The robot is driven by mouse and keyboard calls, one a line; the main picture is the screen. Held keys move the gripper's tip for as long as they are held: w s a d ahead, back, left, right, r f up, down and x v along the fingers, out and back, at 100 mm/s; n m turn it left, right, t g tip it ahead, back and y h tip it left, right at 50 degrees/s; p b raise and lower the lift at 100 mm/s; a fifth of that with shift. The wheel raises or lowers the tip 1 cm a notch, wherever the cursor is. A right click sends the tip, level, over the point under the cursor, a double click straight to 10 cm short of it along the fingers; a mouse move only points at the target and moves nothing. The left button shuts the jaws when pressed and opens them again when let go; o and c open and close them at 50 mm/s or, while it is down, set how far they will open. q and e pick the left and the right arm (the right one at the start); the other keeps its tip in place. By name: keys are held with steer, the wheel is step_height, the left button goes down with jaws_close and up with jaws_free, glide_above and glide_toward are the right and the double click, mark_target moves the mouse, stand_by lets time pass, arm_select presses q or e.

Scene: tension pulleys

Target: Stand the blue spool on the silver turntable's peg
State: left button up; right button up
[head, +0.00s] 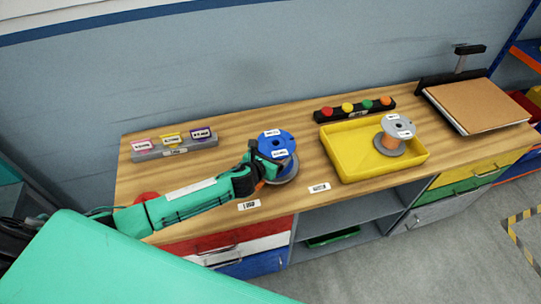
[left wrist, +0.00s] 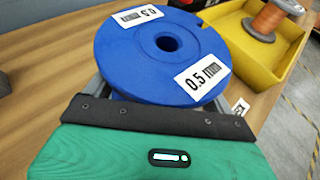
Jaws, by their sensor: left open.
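The blue spool (head: 276,142) is at the middle of the wooden table, its round flange facing up with white labels. A silver disc, which looks like the turntable (head: 288,174), shows just below and in front of it. My left gripper (head: 264,167) is open at the spool's near left side. In the left wrist view the blue spool (left wrist: 160,62) fills the upper middle, and grey finger parts show at both sides under its flange. Its centre hole looks dark. I cannot see the peg or tell whether the spool is seated on it.
A yellow tray (head: 345,161) to the right holds a grey spool with copper-coloured winding (head: 391,141). Behind it is a black bar with coloured knobs (head: 354,110). A grey block with coloured tags (head: 175,149) stands back left. A brown board (head: 477,104) lies far right.

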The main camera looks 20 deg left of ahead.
arm_select(q)
steer(key=b+v, duration=0.2)
steer(key=v, duration=1.1)
steer(key=shift+s+r, duration=0.25)
steer(key=shift+s, duration=0.05)
